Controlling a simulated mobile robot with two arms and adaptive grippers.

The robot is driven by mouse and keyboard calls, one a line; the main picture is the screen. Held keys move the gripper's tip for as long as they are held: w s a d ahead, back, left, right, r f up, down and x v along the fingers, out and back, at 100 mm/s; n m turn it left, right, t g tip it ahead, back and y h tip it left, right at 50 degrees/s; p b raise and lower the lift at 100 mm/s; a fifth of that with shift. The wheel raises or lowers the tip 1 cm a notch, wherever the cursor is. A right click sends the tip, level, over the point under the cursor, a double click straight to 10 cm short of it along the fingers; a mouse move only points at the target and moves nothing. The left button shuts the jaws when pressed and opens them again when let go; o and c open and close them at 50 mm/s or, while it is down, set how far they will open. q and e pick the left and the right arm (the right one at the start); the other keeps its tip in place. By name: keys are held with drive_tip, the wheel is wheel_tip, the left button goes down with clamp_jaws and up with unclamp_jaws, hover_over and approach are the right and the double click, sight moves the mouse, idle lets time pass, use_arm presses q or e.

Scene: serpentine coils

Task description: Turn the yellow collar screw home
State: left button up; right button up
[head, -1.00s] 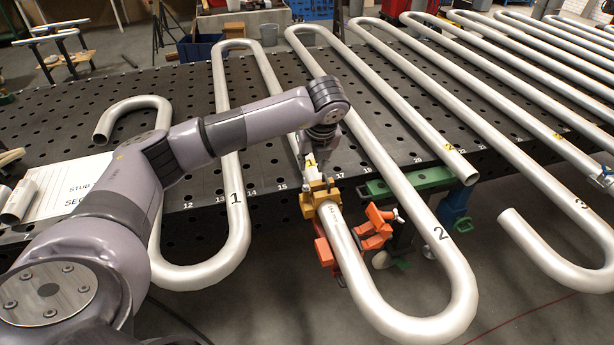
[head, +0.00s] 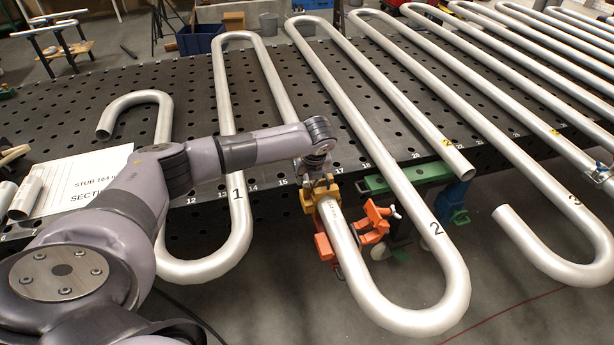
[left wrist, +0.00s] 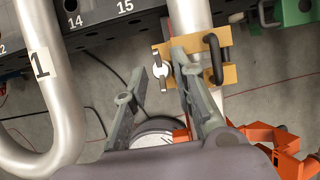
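The yellow collar (head: 308,201) sits around the pipe at the table's front edge. In the left wrist view the collar (left wrist: 230,75) shows a black handle (left wrist: 216,60) on its right part and a silver wing screw (left wrist: 162,76) on its left part. My left gripper (head: 318,183) is at the collar in the head view. In the left wrist view its fingers (left wrist: 160,60) are apart, one on each side of the screw, with a gap visible at the left finger. Contact at the right finger is hard to tell. My right gripper is not in view.
An orange clamp (head: 374,222) stands right beside the collar, below the pipe. A green clamp (head: 378,184) is at the table edge. The bent pipe marked 1 (head: 239,215) lies to the left and the one marked 2 (head: 455,270) to the right. The black perforated table (head: 190,100) is behind.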

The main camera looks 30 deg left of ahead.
use_arm(q)
clamp_jaws()
idle(0.4)
